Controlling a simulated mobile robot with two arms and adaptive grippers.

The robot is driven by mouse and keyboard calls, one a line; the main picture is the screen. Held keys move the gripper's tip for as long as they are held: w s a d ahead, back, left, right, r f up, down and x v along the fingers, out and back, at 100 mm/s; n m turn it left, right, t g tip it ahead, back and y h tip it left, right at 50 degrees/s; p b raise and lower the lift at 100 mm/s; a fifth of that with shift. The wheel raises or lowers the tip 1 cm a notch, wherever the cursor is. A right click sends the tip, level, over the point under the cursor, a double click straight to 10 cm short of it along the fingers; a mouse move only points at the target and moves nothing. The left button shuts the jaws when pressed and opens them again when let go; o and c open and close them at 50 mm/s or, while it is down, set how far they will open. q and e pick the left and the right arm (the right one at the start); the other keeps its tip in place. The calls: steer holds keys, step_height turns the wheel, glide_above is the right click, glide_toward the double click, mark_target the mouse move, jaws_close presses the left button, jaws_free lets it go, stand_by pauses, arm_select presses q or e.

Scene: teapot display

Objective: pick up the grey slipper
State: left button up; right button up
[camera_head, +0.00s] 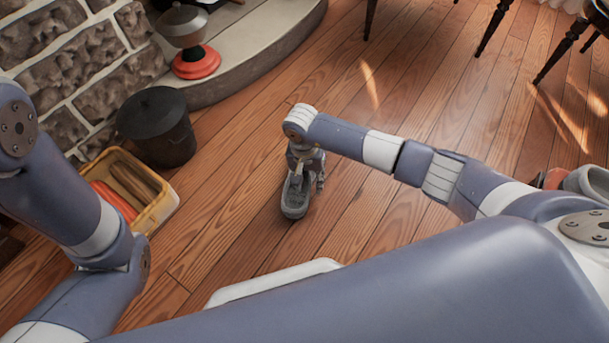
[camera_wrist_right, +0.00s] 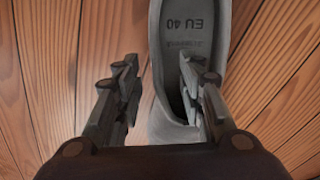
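The grey slipper (camera_head: 295,200) lies on the wooden floor below my right gripper (camera_head: 307,178). The right wrist view shows the slipper (camera_wrist_right: 188,60) close up, with "EU 40" on its insole. There my right gripper (camera_wrist_right: 160,85) is open. One finger is outside the slipper's left side and the other is over or in its opening, so the slipper's left wall lies between them. I cannot tell whether either finger touches it. My left arm enters at the left of the head view, but its gripper is out of view.
A yellow crate (camera_head: 160,213) with logs and a black pot (camera_head: 157,127) stand at the left by the stone wall. A raised hearth (camera_head: 245,62) holds an orange-based vessel (camera_head: 190,40). Furniture legs (camera_head: 495,25) stand at the back right. The floor around the slipper is clear.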

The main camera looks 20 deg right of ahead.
steer(key=shift+f, duration=0.55)
jaws_close()
steer(key=shift+r, duration=0.1)
steer(key=shift+r, duration=0.1)
